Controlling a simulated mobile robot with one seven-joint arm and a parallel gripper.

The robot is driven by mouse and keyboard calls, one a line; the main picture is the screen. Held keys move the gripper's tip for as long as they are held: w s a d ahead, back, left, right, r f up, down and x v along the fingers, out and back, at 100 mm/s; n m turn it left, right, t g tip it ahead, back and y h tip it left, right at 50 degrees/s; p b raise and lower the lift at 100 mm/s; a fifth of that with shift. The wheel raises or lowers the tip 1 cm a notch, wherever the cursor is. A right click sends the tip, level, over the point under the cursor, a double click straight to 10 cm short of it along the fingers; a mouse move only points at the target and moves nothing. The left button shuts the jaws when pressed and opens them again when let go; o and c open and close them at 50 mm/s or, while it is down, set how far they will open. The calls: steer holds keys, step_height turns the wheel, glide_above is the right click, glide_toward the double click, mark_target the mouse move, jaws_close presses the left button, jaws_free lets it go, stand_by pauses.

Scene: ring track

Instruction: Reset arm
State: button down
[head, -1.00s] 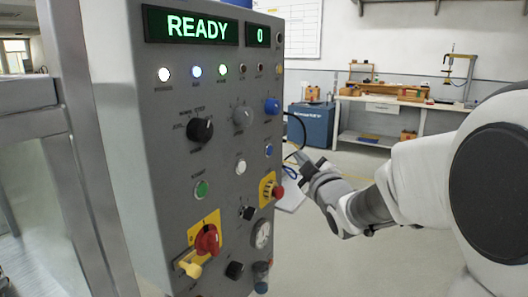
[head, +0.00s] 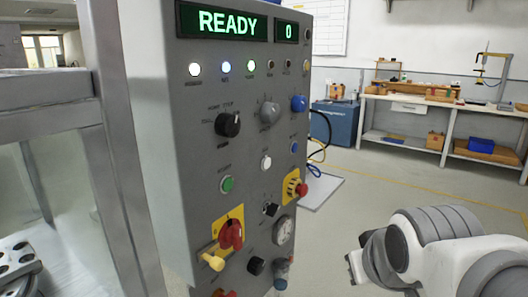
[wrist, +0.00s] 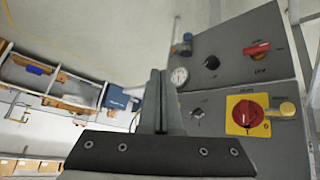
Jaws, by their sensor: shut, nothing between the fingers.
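My arm (head: 445,240) is low at the right of the head view, bent to the right of the grey control panel (head: 185,130) and apart from it. In the wrist view my gripper (wrist: 160,78) has its two fingers together with nothing between them. The panel stands behind and to the right of the fingers there, seen tilted. In the head view the fingers cannot be made out clearly. The panel's display (head: 222,22) reads READY, and a smaller one (head: 288,29) reads 0.
The panel face carries a black knob (head: 228,124), a red handle (head: 231,234) on a yellow plate, a red stop button (head: 301,190) and a gauge (head: 283,231). A metal frame (head: 110,100) stands at left. A workbench (head: 440,105) and blue box (head: 335,122) stand behind.

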steer(key=s+a+f+m+g, duration=0.1)
steer(key=s+f+g, duration=0.1)
steer(key=s, duration=0.5)
step_height(320, 180, up, 19)
steer(key=p, duration=1.9)
steer(key=shift+s+a+f+y, duration=0.15)
steer(key=shift+a+y, duration=0.05)
steer(key=shift+y, duration=0.1)
